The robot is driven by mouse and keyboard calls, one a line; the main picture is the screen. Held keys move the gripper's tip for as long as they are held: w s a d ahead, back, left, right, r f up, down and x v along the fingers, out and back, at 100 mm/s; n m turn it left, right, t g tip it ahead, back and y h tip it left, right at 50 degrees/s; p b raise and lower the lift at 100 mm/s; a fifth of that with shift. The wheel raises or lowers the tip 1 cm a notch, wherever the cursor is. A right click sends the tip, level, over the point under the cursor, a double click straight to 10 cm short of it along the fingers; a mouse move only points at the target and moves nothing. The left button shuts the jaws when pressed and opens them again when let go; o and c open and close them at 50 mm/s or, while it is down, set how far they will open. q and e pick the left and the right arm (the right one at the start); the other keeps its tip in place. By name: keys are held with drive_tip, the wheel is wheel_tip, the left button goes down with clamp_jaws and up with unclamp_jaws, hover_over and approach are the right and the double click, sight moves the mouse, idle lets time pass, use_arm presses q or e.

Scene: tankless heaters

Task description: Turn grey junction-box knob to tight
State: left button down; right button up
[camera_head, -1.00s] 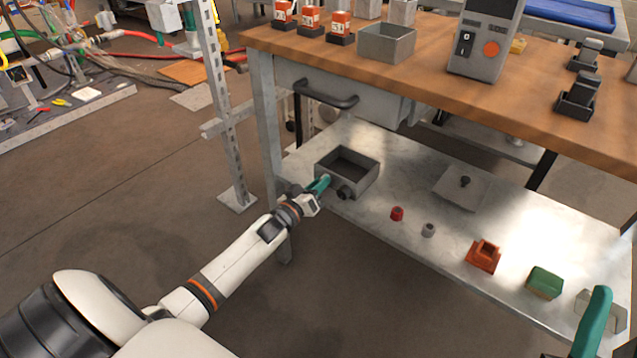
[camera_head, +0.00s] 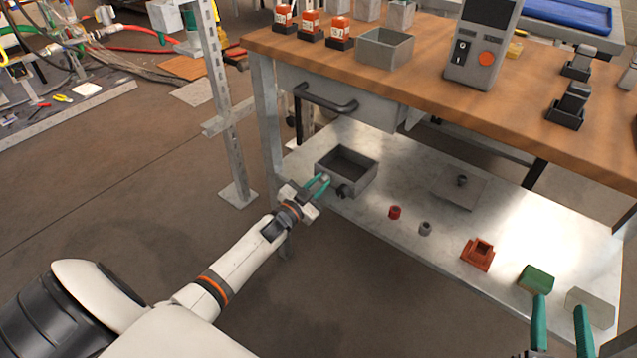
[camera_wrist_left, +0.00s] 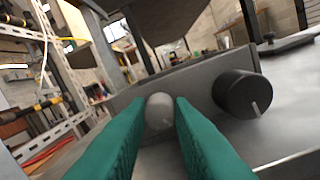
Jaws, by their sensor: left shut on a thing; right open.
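The open grey junction box (camera_head: 362,183) stands on the low metal shelf, with knobs on its front. A light-grey knob (camera_wrist_left: 160,109) sits between the green fingertips of my left gripper (camera_wrist_left: 160,112) in the left wrist view. In the head view my left gripper (camera_head: 324,182) is at the box's front left, shut on this knob. The knob's pointer direction is not clear. A black knob (camera_wrist_left: 243,93) with a pale line is to the right on the same face; it also shows in the head view (camera_head: 345,191). My right gripper (camera_head: 561,303) is open and empty at the lower right.
On the shelf are a red knob (camera_head: 394,212), a small grey knob (camera_head: 425,228), an orange-red block (camera_head: 478,254), a green block (camera_head: 536,279) and a flat plate with a dark knob (camera_head: 459,189). The wooden tabletop (camera_head: 420,72) overhangs the shelf; a metal post (camera_head: 230,130) stands left.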

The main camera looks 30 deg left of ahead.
use_arm(q)
drive_tip(key=m, duration=0.2)
drive_tip(key=shift+m, duration=1.9)
drive_tip(key=c, duration=1.3)
unclamp_jaws()
drive_tip(key=shift+o, duration=0.2)
